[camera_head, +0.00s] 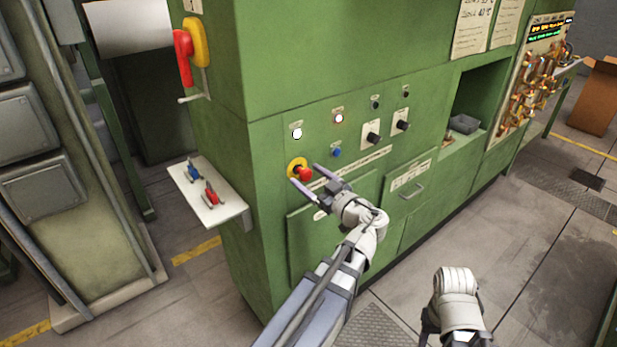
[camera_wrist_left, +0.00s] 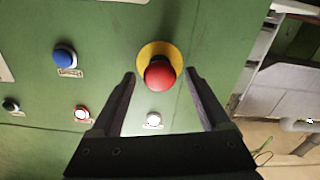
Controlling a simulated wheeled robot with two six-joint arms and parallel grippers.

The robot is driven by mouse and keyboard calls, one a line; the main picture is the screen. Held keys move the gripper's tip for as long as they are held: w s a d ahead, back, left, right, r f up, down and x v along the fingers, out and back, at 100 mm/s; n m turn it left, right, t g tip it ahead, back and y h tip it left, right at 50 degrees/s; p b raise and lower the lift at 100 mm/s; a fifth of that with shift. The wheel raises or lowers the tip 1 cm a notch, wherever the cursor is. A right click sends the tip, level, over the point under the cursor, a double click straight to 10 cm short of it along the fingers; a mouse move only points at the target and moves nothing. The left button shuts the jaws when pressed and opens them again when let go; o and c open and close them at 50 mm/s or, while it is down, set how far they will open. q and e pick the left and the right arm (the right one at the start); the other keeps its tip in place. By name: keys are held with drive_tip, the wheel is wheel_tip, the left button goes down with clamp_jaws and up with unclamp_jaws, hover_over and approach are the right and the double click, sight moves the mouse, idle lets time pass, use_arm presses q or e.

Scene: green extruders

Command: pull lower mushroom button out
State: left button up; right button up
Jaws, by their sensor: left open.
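The red mushroom button (camera_head: 305,174) with its yellow collar (camera_head: 295,165) is on the lower left of the green machine's front panel. In the left wrist view the red button (camera_wrist_left: 159,75) is in front of its yellow collar (camera_wrist_left: 158,54), near the top middle. My left gripper (camera_head: 303,175) is open, with its fingers apart on either side of the button. In the left wrist view its fingertips (camera_wrist_left: 160,73) flank the button, with a gap to each side and nothing held. My right arm (camera_head: 457,305) shows at the bottom; its fingers are not clearly visible.
White lamps (camera_head: 297,133), a blue button (camera_head: 337,152) and black knobs (camera_head: 373,138) are on the panel near the red button. A small shelf (camera_head: 205,215) with red and blue items juts out at the left. A red and yellow handle (camera_head: 184,57) is above it.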

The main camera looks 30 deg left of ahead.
use_arm(q)
drive_tip(key=v, duration=0.7)
drive_tip(key=shift+d, duration=0.15)
drive_tip(key=s+d+f+m+g+h, duration=0.25)
drive_tip(key=d+f+m+h, duration=0.2)
drive_tip(key=f, duration=0.35)
drive_tip(key=s+d+f+m+g+h, duration=0.1)
drive_tip(key=s+d+f+m+h, duration=0.25)
drive_tip(key=f+m, duration=0.35)
drive_tip(key=s+d+f+m+g+h, duration=0.1)
drive_tip(key=s+d+f+m+h, duration=0.2)
drive_tip(key=d, duration=0.4)
drive_tip(key=s+d+f+m+g+h, duration=0.2)
drive_tip(key=s+d+f+m+h, duration=0.2)
drive_tip(key=d, duration=0.3)
drive_tip(key=shift+d+m, duration=0.25)
drive_tip(key=shift+m, duration=0.3)
